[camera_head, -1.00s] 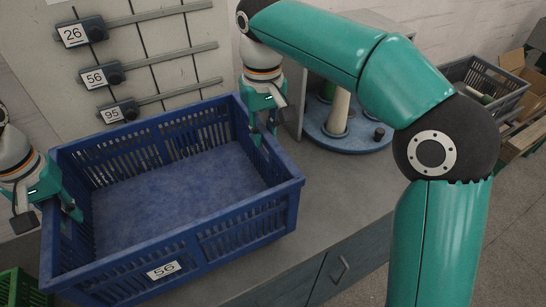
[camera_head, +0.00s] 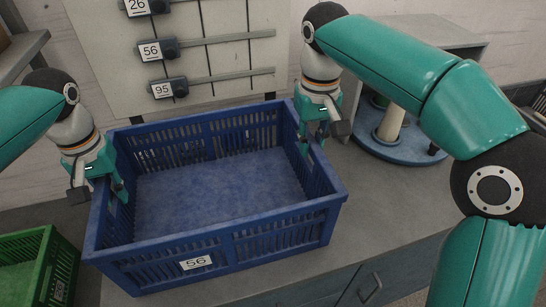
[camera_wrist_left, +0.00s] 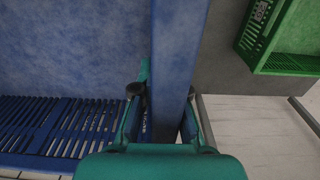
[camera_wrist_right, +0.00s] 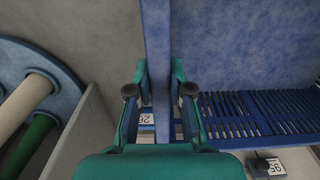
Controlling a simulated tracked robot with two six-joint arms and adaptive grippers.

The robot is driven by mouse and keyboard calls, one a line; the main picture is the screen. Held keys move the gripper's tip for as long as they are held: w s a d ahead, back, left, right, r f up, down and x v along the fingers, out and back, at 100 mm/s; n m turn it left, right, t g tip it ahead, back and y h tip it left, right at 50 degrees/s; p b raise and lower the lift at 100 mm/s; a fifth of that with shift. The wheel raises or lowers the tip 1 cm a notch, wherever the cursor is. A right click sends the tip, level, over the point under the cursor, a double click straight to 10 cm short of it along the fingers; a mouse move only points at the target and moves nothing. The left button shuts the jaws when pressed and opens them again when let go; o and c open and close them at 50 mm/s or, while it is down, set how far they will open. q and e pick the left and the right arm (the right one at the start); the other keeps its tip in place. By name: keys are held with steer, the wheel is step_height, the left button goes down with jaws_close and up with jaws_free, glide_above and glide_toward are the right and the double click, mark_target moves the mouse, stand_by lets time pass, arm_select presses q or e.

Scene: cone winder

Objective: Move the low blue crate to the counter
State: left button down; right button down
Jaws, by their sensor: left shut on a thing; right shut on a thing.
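The low blue crate (camera_head: 220,229) is empty, with slatted walls and a label "56" on its front. It is level over the grey counter (camera_head: 392,205); I cannot tell whether its bottom touches it. My left gripper (camera_head: 121,190) is shut on the crate's left wall, which also shows between the fingers in the left wrist view (camera_wrist_left: 178,60). My right gripper (camera_head: 313,138) is shut on the right wall, seen between the fingers in the right wrist view (camera_wrist_right: 157,45). The crate hides the counter under it.
A green crate (camera_head: 62,262) stands at the lower left, close to the blue one. Behind is a panel (camera_head: 225,65) with rails and number tags 26, 56 and 95. A round blue tray (camera_head: 372,150) with cones stands at the right. Bare counter lies right of the crate.

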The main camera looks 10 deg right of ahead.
arm_select(q)
steer(key=c, duration=1.2)
jaws_free()
steer(key=shift+f, duration=0.2)
arm_select(e)
steer(key=c, duration=1.1)
jaws_free()
steer(key=shift+a+f, duration=0.1)
steer(key=shift+f, duration=0.05)
steer(key=shift+o, duration=0.2)
arm_select(q)
step_height(320, 180, up, 12)
steer(key=shift+f, duration=0.1)
arm_select(e)
step_height(320, 180, up, 6)
steer(key=shift+f, duration=0.15)
steer(key=shift+r, duration=0.85)
